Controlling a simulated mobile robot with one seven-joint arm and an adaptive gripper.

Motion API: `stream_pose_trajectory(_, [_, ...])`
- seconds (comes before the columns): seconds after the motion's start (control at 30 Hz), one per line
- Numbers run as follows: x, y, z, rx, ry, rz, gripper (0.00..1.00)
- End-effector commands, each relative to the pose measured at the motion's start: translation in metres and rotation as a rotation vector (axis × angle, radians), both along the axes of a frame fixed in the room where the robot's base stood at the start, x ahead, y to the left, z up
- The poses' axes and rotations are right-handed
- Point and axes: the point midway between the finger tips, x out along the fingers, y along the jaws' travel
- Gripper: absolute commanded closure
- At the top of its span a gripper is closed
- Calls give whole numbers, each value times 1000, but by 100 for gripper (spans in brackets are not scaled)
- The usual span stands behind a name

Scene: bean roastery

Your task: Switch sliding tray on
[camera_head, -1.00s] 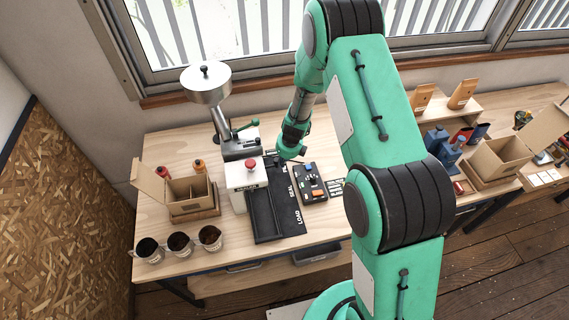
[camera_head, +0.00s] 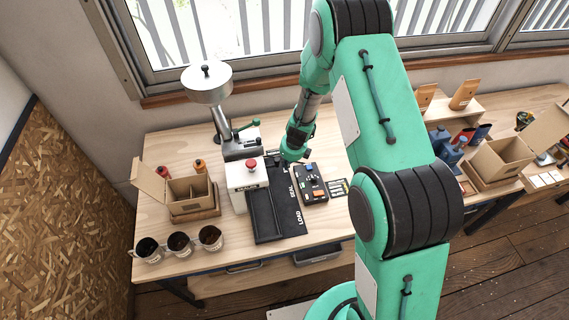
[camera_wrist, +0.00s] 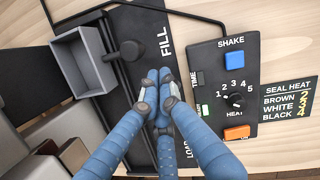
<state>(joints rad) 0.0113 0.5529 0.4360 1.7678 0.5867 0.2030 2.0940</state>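The black sliding-tray unit (camera_head: 265,222) lies on the bench beside a white machine, with SEAL and LOAD lettered along its right side. In the wrist view, a grey open box (camera_wrist: 66,48) with a black knob (camera_wrist: 131,50) sits near the FILL lettering. My gripper (camera_wrist: 160,90) is over the black track below the knob, apart from it in the picture. Its blue fingers are drawn together, with nothing visible between the tips. In the head view my gripper (camera_head: 291,158) hangs over the far end of the unit, hiding part of it. The exact height above the track is unclear.
A control panel (camera_head: 310,183) right of the track carries a blue SHAKE button (camera_wrist: 233,60), a heat dial (camera_wrist: 237,100) and an orange button (camera_wrist: 237,132). A white machine (camera_head: 244,187) with a red button stands left. Cups and a cardboard box (camera_head: 188,192) stand further left.

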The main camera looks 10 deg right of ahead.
Motion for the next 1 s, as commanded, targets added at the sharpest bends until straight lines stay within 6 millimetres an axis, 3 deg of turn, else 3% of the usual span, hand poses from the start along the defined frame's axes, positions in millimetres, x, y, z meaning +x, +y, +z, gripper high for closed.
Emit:
stream_pose_trajectory(0.2, [-20,-11,-1,0,-1,-2,100])
stream_pose_trajectory(0.3, [-22,-13,25,-1,-4,0,100])
stream_pose_trajectory(0.6, [-34,-18,74,0,-2,-1,100])
stream_pose_trajectory(0.8, [-38,-20,93,0,-1,0,100])
stream_pose_trajectory(1.0, [-40,-21,98,0,0,0,100])
